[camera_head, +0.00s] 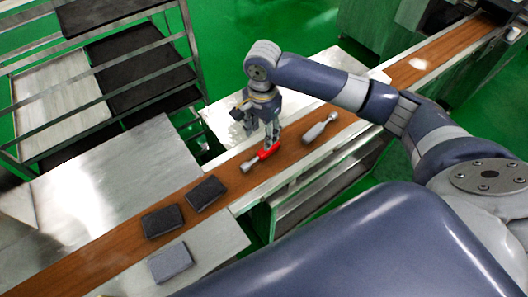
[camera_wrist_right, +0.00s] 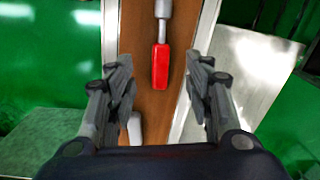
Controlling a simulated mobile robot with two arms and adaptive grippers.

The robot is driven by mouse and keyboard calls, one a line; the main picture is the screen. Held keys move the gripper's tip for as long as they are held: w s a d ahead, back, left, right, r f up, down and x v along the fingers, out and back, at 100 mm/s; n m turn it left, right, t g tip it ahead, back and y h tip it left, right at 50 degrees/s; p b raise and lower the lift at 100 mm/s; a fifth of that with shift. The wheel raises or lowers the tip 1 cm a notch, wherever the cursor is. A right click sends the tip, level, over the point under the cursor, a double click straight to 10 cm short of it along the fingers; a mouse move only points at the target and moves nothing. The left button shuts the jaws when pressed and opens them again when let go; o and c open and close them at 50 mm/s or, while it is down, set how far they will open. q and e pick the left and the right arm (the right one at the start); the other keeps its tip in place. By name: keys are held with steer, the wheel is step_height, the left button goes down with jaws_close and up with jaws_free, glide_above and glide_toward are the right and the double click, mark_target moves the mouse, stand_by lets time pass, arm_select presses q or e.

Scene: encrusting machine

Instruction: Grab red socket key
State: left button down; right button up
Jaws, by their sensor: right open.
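The red socket key (camera_head: 264,154) lies on the brown conveyor belt, with a red handle and a grey metal end. In the right wrist view the red socket key (camera_wrist_right: 160,66) lies ahead, its red handle pointing back between the open fingers. My right gripper (camera_head: 270,142) is above the belt, close over the red handle in the head view. In its wrist view the right gripper (camera_wrist_right: 160,90) is open and empty, one finger on each side of the handle's line. My left gripper is not in view.
A grey-handled tool (camera_head: 320,127) lies on the belt (camera_head: 100,240) right of the red key. Two dark blocks (camera_head: 163,221) (camera_head: 206,193) sit further left on the belt. A grey block (camera_head: 170,262) lies on the metal plate in front. A rack (camera_head: 100,90) stands behind left.

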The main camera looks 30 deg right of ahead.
mark_target(261, 155)
steer(key=shift+m, duration=0.7)
steer(key=f, duration=0.3)
steer(key=d+f+p, duration=0.1)
steer(key=f, duration=0.5)
steer(key=shift+w+d+f, duration=0.25)
steer(key=shift+w, duration=0.15)
jaws_close()
